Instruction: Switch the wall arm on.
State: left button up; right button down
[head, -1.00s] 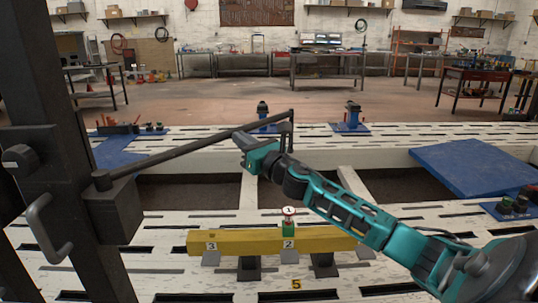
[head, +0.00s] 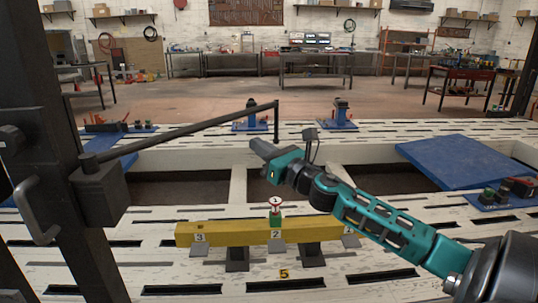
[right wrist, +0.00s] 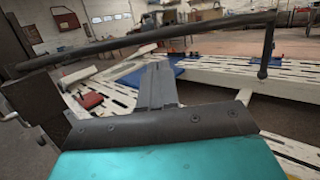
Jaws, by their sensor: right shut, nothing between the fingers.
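The wall arm (head: 190,132) is a dark rod that runs from a dark box (head: 98,195) on the upright post at the left. It slopes up to the right and ends in a short piece (head: 277,122) hanging straight down. It also crosses the top of the right wrist view (right wrist: 150,40), with its hanging end at the right. My right gripper (head: 257,147) is shut and empty, pointing left, below the rod near its hanging end. Its closed fingers (right wrist: 160,75) show below the rod in the right wrist view, seemingly apart from it. My left gripper is out of view. No switch can be clearly made out.
A grey handle (head: 36,212) sits on the dark post (head: 50,150). A yellow beam (head: 240,233) with number tags and a red-topped green piece (head: 276,212) lies in front on the white slotted bench (head: 130,265). Blue plates (head: 465,162) lie farther back.

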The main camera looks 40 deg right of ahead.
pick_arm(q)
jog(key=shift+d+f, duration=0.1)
pick_arm(e)
jog(key=shift+s+d+f, duration=0.1)
jog(key=shift+s+f, duration=0.05)
jog(key=shift+s, duration=0.5)
jog(key=shift+s+d+f, duration=0.1)
jog(key=shift+s, duration=0.55)
jog(key=shift+a, duration=0.1)
